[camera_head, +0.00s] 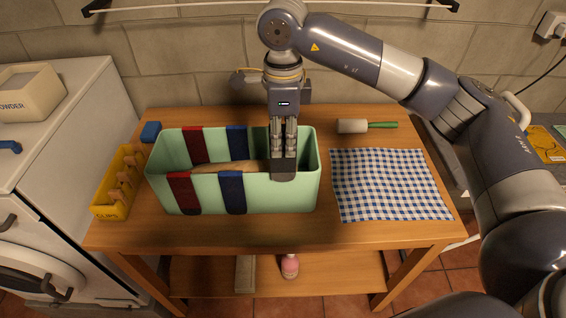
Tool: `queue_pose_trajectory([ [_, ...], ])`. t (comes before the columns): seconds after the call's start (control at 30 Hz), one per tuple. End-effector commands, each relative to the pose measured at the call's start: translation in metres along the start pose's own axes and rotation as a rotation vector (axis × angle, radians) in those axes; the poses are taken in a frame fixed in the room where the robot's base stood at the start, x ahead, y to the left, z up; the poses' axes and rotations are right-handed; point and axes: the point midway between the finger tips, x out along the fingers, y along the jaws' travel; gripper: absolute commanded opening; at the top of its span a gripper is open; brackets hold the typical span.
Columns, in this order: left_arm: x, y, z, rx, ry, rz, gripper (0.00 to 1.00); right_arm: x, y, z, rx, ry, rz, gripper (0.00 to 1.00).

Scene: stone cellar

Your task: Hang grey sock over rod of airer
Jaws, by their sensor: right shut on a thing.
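My right gripper (284,150) points down at the right part of a mint-green box (295,197) on the wooden table. It is shut on the grey sock (284,171), a dark grey piece of cloth lying over the box's near rim. The gripper fingers hide the sock's upper part. Red cloth (183,192) and dark blue cloth (232,192) hang over the near wall, with matching pieces at the far wall. My left gripper is out of view.
A yellow tray of clips (104,211) and a blue block (151,131) are left of the box. A checked cloth (388,184) and a green-handled roller (352,126) lie right. A washing machine (80,120) stands left. The table's front strip is clear.

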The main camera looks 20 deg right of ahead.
Motion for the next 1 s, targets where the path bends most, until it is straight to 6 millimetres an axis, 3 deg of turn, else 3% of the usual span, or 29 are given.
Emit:
queue_pose_trajectory([
  [0.37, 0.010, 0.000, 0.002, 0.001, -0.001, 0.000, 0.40, -0.044, -0.001, 0.001, 0.000, -0.001, -0.002, 0.01],
  [1.0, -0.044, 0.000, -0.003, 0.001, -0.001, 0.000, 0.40, -0.126, 0.000, 0.000, -0.001, -0.001, -0.001, 0.01],
])
